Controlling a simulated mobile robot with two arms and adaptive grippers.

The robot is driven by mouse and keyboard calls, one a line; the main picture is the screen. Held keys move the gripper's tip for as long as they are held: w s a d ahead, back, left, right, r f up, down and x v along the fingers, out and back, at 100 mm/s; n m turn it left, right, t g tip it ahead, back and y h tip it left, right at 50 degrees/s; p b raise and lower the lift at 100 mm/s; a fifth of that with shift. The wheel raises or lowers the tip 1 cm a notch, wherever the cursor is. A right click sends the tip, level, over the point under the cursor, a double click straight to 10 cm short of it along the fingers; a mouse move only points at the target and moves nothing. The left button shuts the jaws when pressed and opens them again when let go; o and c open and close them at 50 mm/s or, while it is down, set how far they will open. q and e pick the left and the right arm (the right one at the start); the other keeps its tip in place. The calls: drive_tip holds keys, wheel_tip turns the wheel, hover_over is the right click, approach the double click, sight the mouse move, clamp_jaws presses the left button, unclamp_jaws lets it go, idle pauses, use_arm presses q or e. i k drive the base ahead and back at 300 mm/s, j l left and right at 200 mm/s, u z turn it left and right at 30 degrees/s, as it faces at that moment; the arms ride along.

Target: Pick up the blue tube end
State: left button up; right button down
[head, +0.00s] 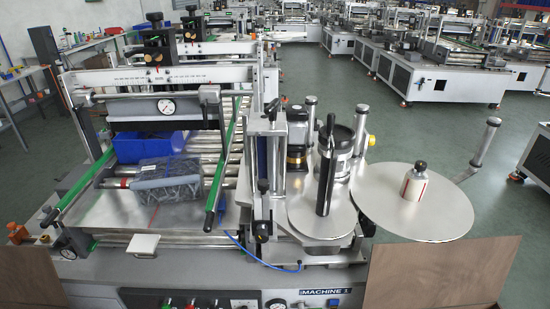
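A thin blue tube (243,249) shows in the head view at the front of the nearest labelling machine. It runs from beside the lower end of the green rail, curves down and goes right along the machine's front. Its right-hand end (299,268) lies near the metal base below the round plate. I cannot tell whether this end is loose or plugged in. Neither of my grippers is in view.
Brown panels (445,271) stand at the lower corners. Floor beyond the disc is clear.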

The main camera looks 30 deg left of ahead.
sight(222, 205)
drive_tip(key=u, duration=1.3)
